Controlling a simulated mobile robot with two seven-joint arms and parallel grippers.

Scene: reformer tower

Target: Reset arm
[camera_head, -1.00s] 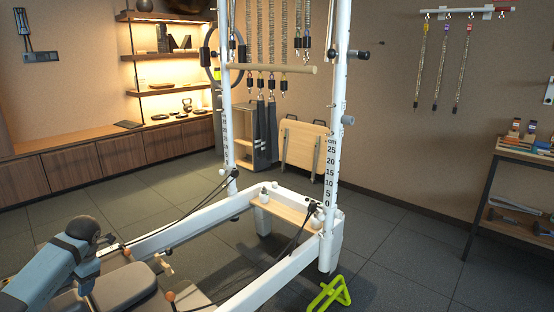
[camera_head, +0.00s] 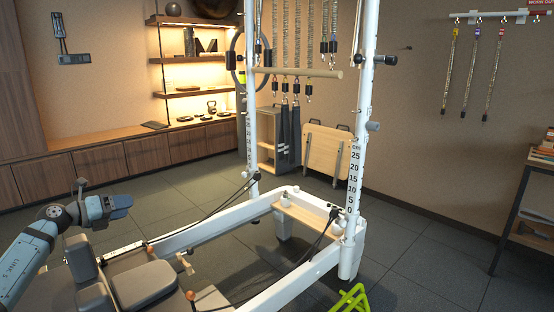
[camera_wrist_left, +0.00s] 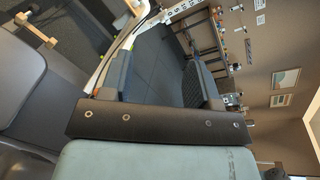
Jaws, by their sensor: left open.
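My left arm (camera_head: 42,236), blue-grey, comes in from the left in the head view and bends at a raised joint toward the right. Its end is above the reformer's padded carriage. In the left wrist view my left gripper (camera_wrist_left: 163,76) has two dark fingers standing apart with nothing between them. A black bar with several round fasteners (camera_wrist_left: 160,120) crosses at their base. My right gripper is not in view.
The white reformer frame (camera_head: 190,238) and its tower post (camera_head: 362,130) stand right of my arm. A grey carriage pad (camera_head: 144,284) lies below it. Wooden cabinets (camera_head: 98,164) line the wall. A green stand (camera_head: 351,299) is on the floor.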

